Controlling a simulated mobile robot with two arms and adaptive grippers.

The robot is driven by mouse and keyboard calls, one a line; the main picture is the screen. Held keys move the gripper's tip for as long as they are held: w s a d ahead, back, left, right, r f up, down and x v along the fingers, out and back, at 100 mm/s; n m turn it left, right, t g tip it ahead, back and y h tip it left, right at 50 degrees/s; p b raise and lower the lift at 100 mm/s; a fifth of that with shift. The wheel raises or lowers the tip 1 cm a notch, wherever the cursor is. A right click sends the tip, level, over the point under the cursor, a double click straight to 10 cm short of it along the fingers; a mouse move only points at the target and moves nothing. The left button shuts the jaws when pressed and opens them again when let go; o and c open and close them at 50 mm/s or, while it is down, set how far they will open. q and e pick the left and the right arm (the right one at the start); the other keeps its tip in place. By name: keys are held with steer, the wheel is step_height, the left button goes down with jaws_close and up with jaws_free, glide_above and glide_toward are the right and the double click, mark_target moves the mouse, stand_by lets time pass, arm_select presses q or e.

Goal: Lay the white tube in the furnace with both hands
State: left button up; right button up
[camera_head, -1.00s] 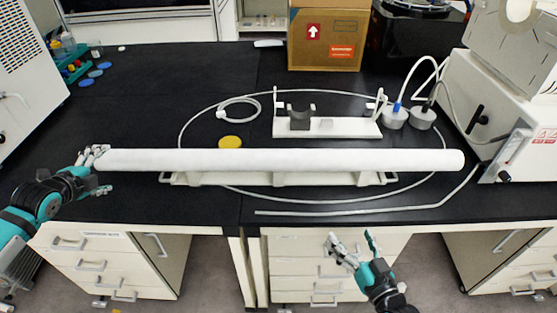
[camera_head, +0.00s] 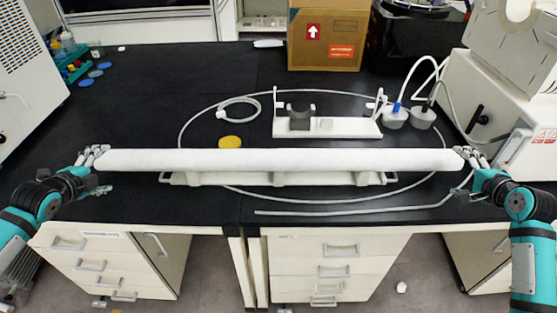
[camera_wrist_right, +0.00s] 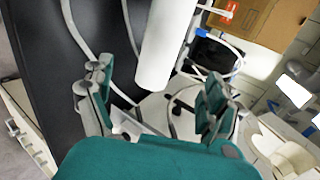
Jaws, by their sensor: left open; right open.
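The long white tube (camera_head: 280,160) lies level from left to right over a low white rack (camera_head: 280,179) on the black bench. My left gripper (camera_head: 98,171) is open at the tube's left end, with one finger by the end and the other below it. My right gripper (camera_head: 464,173) is open at the tube's right end. In the right wrist view the tube's end (camera_wrist_right: 160,55) shows between the spread fingers of the right gripper (camera_wrist_right: 155,88), not clasped. I cannot tell for sure which thing is the furnace.
Behind the tube stands a white stand with a dark cradle (camera_head: 300,118). A yellow disc (camera_head: 230,142), thin white tubing (camera_head: 350,212) and two grey capped parts (camera_head: 395,118) lie nearby. A cardboard box (camera_head: 326,38) and white machine (camera_head: 500,95) stand behind and right.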

mark_target(115, 163)
steer(key=x, duration=1)
steer(key=shift+w+f, duration=0.1)
steer(key=shift+w, duration=0.05)
arm_select(q)
steer(key=shift+x, duration=4.05)
steer(key=c, duration=1.8)
arm_select(e)
steer(key=c, duration=1.8)
